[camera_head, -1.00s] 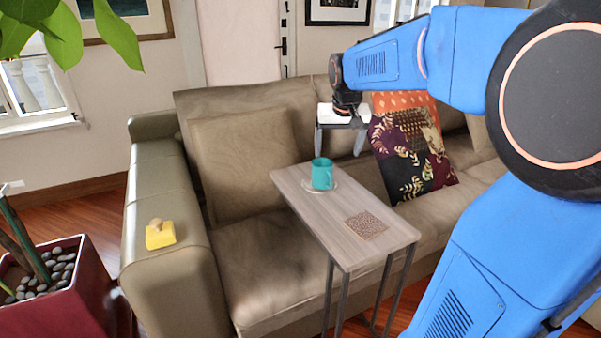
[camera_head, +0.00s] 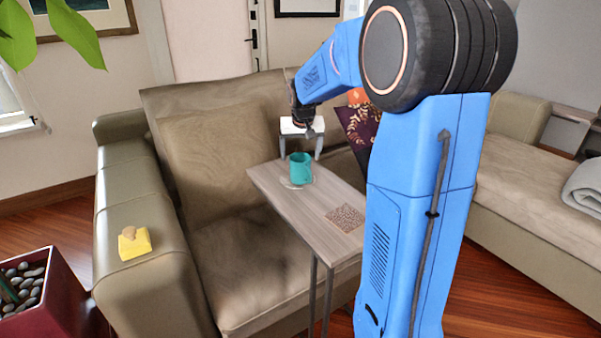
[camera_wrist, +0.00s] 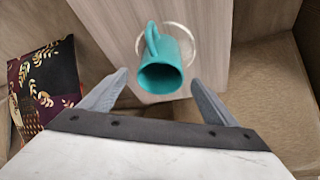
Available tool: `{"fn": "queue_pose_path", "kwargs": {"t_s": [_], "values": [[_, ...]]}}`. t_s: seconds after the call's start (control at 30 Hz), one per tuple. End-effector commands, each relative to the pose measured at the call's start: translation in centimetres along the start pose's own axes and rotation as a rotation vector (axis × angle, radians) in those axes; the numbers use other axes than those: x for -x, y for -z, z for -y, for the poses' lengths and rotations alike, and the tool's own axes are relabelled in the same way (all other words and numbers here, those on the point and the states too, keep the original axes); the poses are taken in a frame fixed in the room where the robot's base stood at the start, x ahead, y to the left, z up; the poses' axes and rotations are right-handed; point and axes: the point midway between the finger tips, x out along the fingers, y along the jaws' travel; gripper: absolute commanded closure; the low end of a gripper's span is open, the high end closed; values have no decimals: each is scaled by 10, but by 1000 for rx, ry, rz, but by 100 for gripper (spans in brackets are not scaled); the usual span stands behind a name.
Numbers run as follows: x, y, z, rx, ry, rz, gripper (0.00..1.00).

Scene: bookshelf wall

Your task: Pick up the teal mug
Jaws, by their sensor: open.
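The teal mug (camera_head: 300,169) stands upright on a pale saucer (camera_head: 298,184) near the far end of a narrow wooden side table (camera_head: 283,205). My gripper (camera_head: 300,156) is open and empty, its fingers pointing down just above and around the far side of the mug. In the wrist view the mug (camera_wrist: 161,70) lies ahead of and between the two finger lines, its handle turned away from the gripper (camera_wrist: 155,88). The saucer's rim shows beyond it. I cannot tell the exact height gap between fingers and mug.
A brown patterned coaster (camera_head: 346,218) lies on the table's near half. The sofa (camera_head: 215,165) surrounds the table, with a patterned pillow (camera_head: 357,125) behind my arm. A yellow block-like object (camera_head: 134,243) sits on the sofa's left armrest. A potted plant stands at lower left.

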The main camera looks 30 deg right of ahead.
Motion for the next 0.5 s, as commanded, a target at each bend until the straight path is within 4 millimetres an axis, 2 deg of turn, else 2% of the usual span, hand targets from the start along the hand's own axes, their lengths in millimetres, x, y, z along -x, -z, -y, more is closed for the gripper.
{"fn": "queue_pose_path", "kwargs": {"t_s": [0.1,0.37,0.5], "values": [[-14,-1,0,0,0,2,18],[-26,-1,0,0,0,2,18],[-41,-2,1,0,0,3,18]]}}
